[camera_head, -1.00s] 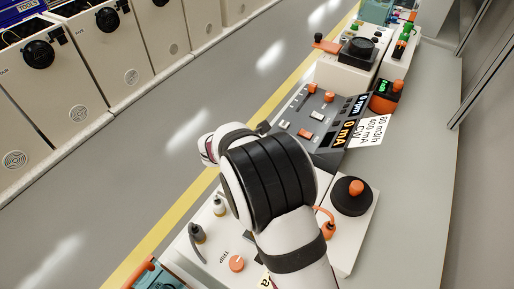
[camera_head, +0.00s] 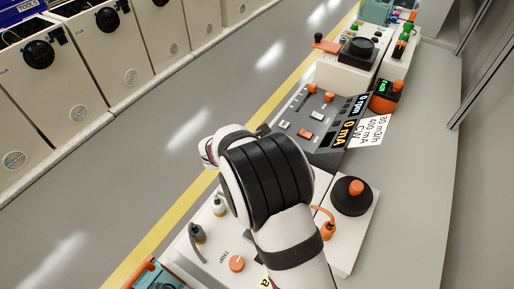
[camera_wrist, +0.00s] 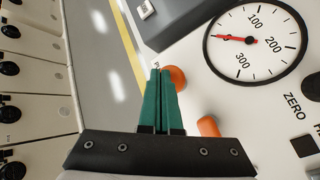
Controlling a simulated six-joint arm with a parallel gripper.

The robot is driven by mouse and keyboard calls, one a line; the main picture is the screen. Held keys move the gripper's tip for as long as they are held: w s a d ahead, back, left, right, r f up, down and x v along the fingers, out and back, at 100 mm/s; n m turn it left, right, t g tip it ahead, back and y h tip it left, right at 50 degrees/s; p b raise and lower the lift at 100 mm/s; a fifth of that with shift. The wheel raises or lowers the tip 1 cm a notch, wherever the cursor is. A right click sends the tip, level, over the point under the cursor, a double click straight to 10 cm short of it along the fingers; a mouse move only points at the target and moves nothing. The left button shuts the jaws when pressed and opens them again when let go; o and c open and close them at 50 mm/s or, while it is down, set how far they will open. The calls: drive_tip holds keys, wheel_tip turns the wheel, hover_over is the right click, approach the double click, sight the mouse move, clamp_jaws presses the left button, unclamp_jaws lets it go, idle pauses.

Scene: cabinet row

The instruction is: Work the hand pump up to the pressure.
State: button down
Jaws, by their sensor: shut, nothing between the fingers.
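My gripper (camera_wrist: 164,90) has green fingers pressed together in the wrist view, with nothing between them. Their tips lie over the left side of an orange round part (camera_wrist: 178,76); I cannot tell whether they touch it. A second orange part (camera_wrist: 209,126) sticks up to the right of the fingers. Which of these is the pump handle is unclear. A round white gauge (camera_wrist: 270,55) marked 100, 200 and 300 is at upper right. Its red needle points left, away from those numbers. In the head view my own wrist hides the fingers and the panel below them.
In the wrist view, a black square (camera_wrist: 303,146) sits by the word ZERO. In the head view, a black knob with an orange top (camera_head: 352,196) and an orange bent part (camera_head: 328,226) are right of my arm. A grey control panel (camera_head: 318,128) lies beyond. The floor at left is clear.

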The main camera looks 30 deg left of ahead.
drive_tip(key=shift+f, duration=0.6)
idle(0.6)
drive_tip(key=shift+r, duration=1.45)
drive_tip(key=shift+r, duration=2.55)
